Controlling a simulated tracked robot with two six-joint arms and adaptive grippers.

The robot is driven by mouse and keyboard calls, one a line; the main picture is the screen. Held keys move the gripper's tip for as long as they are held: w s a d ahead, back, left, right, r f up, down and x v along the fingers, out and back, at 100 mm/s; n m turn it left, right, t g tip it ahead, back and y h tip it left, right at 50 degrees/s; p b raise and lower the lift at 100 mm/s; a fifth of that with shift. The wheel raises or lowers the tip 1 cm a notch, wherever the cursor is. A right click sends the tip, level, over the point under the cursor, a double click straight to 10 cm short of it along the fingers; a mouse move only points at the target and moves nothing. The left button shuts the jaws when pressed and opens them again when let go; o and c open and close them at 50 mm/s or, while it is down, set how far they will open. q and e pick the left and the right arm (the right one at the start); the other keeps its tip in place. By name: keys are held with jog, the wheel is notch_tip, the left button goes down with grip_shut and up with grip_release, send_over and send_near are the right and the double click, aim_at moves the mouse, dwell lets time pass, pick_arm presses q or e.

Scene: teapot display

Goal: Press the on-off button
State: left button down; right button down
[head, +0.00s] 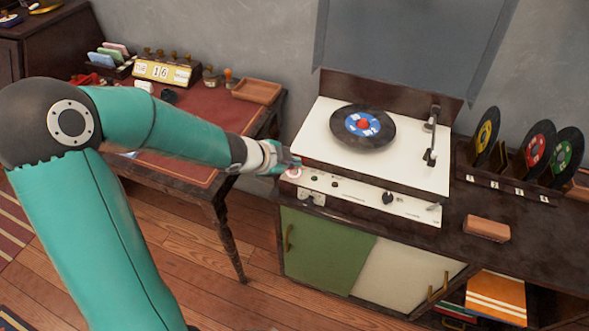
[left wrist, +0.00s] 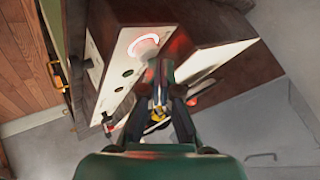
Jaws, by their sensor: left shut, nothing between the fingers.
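The record player (head: 385,140) has a cream top and a cream front panel with several knobs. The round on-off button (head: 293,172) sits at the panel's left end. In the left wrist view the button (left wrist: 144,46) shows a glowing white-red ring. My left gripper (head: 291,162) is shut and empty at the panel's left end. In the left wrist view its fingertips (left wrist: 160,72) are just beside the button and overlap its lower edge. I cannot tell whether they touch it. My right gripper is not in view.
A record (head: 363,127) with a blue and red label lies on the turntable. The tonearm (head: 431,140) is at its right. Several records stand in a rack (head: 505,185) on the right, near a brown block (head: 487,229). A desk (head: 190,165) stands on the left.

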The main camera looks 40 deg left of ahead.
aim_at(292, 171)
pick_arm(q)
jog(key=shift+f+b, duration=0.35)
dwell(0.5)
jog(key=shift+r, duration=0.1)
jog(key=shift+r+p, duration=0.75)
jog(key=shift+p, duration=0.15)
notch_tip(292, 171, up, 6)
jog(key=p, duration=0.6)
jog(key=shift+f, duration=0.1)
